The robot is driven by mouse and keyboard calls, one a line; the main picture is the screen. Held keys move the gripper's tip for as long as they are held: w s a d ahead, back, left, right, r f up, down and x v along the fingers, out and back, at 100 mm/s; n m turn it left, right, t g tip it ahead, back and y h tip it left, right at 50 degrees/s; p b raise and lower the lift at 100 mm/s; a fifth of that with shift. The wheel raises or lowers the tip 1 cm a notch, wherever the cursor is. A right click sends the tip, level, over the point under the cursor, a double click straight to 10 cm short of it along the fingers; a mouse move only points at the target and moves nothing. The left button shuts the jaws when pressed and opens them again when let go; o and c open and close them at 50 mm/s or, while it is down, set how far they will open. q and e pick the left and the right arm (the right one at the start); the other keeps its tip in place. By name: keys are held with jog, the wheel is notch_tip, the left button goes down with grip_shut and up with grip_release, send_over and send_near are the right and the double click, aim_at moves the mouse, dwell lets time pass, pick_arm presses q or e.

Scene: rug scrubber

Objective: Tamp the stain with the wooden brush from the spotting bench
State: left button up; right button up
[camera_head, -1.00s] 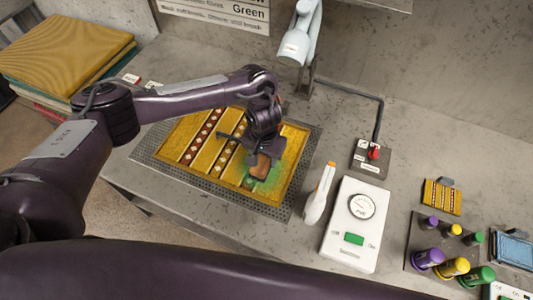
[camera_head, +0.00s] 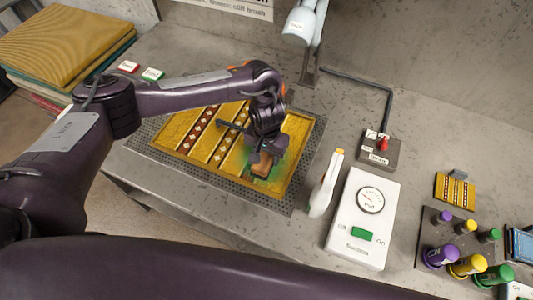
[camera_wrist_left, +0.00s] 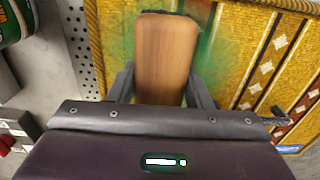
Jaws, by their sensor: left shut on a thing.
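The wooden brush (camera_head: 261,165) is held in my left gripper (camera_head: 258,155), over the near right part of the yellow rug (camera_head: 187,124). In the left wrist view the brush (camera_wrist_left: 165,55) lies between the two fingers of the gripper (camera_wrist_left: 163,88), its wooden top facing the camera. The green stain (camera_head: 276,170) shows around the brush, and green also shows beside it in the left wrist view (camera_wrist_left: 207,42). The brush's underside is hidden, so I cannot tell if bristles touch the rug. My right gripper is not in view.
A white spray bottle (camera_head: 326,184) and a white box with a dial (camera_head: 362,219) stand right of the rug. A lamp (camera_head: 301,27) stands behind it. Several capped bottles (camera_head: 440,256) are at the right. Folded rugs (camera_head: 62,45) are stacked at the far left.

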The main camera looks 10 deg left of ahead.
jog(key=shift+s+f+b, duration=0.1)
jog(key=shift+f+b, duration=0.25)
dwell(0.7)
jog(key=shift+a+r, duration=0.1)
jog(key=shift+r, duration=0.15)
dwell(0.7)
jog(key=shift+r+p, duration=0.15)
jog(key=shift+p, duration=0.25)
dwell(0.5)
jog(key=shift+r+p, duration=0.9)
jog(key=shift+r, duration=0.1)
dwell(2.3)
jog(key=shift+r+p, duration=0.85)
jog(key=shift+p, duration=0.1)
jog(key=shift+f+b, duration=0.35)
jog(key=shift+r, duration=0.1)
dwell(0.5)
